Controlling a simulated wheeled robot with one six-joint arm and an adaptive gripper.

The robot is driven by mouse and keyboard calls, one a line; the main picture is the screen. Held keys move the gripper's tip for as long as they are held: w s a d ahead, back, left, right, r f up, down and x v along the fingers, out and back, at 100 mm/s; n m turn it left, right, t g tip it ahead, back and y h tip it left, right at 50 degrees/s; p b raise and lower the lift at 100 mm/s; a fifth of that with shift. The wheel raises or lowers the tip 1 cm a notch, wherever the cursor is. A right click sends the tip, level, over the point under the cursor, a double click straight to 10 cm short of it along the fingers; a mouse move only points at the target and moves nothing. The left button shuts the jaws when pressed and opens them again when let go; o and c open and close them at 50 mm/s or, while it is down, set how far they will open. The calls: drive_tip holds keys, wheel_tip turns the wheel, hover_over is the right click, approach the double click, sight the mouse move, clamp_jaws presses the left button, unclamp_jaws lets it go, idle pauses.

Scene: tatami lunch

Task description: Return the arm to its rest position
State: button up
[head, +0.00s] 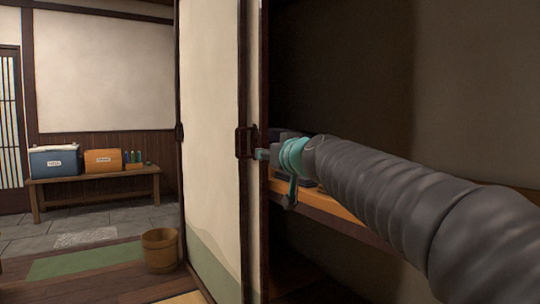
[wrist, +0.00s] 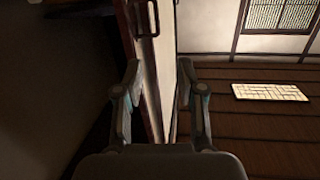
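My arm (head: 420,205) is dark grey and ribbed. It reaches in from the right edge of the head view toward the edge of a sliding door. My gripper (head: 266,155), with teal parts, is at that edge, close to the dark door handle (head: 245,142). In the wrist view, my gripper (wrist: 159,78) has its two fingers spread apart. The door's edge (wrist: 163,60) shows in line with the gap between them. Whether a finger touches the door cannot be told. The handle (wrist: 145,18) shows beyond the fingertips. I see nothing held.
The pale sliding door (head: 210,120) stands left of my gripper. A dark cupboard opening with a wooden shelf (head: 345,218) lies behind my arm. Further off are a bench (head: 95,181) with a blue cooler (head: 55,161) and orange box (head: 103,160), and a wooden bucket (head: 160,250).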

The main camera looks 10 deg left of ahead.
wheel_tip(320, 180, down, 10)
drive_tip(key=s+m+g, duration=0.1)
drive_tip(key=s+g, duration=0.1)
drive_tip(key=g, duration=0.1)
drive_tip(key=s+d+f+m+g+h+p, duration=0.1)
drive_tip(key=s+d+f+g+h+p, duration=0.2)
drive_tip(key=s+d+f, duration=0.5)
drive_tip(key=s+d+f+m+g+h+p, duration=0.1)
drive_tip(key=s+d+f+m+h+p, duration=0.1)
drive_tip(key=s+d, duration=0.8)
drive_tip(key=s+d+f+m+g+h+p, duration=0.1)
drive_tip(key=s+d+f+h+p, duration=0.3)
drive_tip(key=s+d, duration=0.6)
drive_tip(key=shift+s+f+m+g+p, duration=0.3)
drive_tip(key=shift+s+f+m+p, duration=0.35)
drive_tip(key=shift+s, duration=1.6)
